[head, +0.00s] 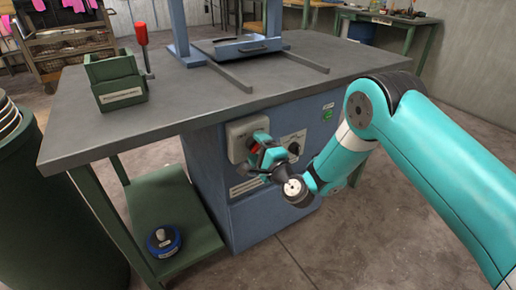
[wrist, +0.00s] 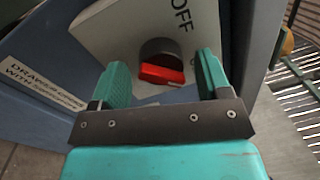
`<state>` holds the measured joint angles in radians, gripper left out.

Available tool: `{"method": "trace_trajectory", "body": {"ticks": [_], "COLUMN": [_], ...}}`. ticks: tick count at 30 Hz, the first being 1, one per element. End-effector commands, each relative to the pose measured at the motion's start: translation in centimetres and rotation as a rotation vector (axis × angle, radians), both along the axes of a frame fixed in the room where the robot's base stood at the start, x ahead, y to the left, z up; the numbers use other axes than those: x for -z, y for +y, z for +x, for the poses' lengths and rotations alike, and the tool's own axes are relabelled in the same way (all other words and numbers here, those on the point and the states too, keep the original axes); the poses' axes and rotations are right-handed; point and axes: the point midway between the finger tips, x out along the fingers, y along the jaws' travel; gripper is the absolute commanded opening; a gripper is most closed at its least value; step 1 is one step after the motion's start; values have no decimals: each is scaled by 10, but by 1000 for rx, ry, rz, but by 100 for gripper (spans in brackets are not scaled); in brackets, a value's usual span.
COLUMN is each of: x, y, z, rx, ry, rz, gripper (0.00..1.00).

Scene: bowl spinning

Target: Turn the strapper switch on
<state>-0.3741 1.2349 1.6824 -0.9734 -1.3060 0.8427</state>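The strapper switch is a red knob (wrist: 162,74) on a dark round base, set in a light grey plate (wrist: 110,27) marked OFF. In the head view the plate (head: 236,139) sits on the front of the blue strapper cabinet (head: 232,215), and the red knob is partly hidden by my gripper. My gripper (wrist: 162,72) is open, with one teal finger on each side of the red knob and gaps visible between the fingers and knob. In the head view my gripper (head: 262,150) is right in front of the switch. I cannot tell whether the fingers touch the plate.
A second dial (head: 293,143) and a green label (head: 328,112) are on the cabinet right of the switch. The grey tabletop (head: 180,110) overhangs above. A green box (head: 118,88) stands on it. A blue round object (head: 164,241) lies on the green lower shelf (head: 160,200).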

Motion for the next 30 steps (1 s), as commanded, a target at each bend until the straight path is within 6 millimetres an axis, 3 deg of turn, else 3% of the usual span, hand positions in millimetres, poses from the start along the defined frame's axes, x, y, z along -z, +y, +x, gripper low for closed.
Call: {"method": "trace_trajectory", "body": {"ticks": [8,30], "x": [3,12], "y": [-2,-35], "z": [-4,-51], "rx": [-1,1], "ry": [1,-4], "rz": [0,1], "gripper": [70,70]}}
